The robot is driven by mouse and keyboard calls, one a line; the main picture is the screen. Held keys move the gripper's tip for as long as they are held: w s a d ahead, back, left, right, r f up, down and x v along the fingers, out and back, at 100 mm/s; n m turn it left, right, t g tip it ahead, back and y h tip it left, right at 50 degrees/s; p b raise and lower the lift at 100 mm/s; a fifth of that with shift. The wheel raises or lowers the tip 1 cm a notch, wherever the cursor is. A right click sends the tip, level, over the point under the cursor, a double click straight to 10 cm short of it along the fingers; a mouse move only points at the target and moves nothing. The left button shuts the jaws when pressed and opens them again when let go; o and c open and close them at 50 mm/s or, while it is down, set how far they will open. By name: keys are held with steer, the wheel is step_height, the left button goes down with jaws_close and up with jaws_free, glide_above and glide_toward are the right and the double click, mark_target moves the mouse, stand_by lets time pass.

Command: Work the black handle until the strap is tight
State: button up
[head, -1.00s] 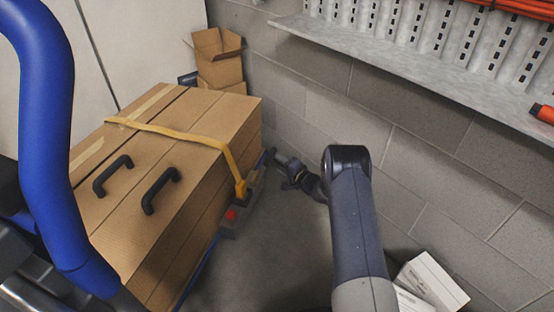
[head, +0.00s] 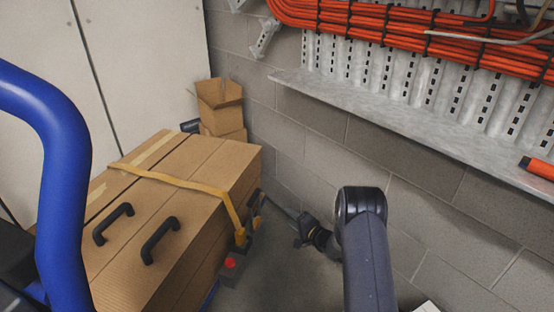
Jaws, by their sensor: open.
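A yellow strap (head: 185,182) runs over a large cardboard carton (head: 205,160) and down its right side to a buckle (head: 240,236). A small dark lever, seemingly the black handle (head: 254,197), stands at the carton's right side by the buckle. It is small and partly hard to make out. My gripper (head: 298,228) is low, to the right of the buckle and lever, with a gap between them. Its jaws are open, though the fingers are small and dark here. How tight the strap is on the side cannot be told.
Two black grab handles (head: 113,224) (head: 160,238) stand on the carton's top. A red button (head: 230,262) sits on a grey block below the buckle. A block wall (head: 330,150) and metal ledge (head: 400,115) bound the right. Small open boxes (head: 221,105) stand behind; floor shows between carton and wall.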

steer(key=b+x, duration=0.3)
steer(key=x, duration=0.7)
steer(key=shift+a, duration=0.2)
steer(key=shift+s, duration=0.1)
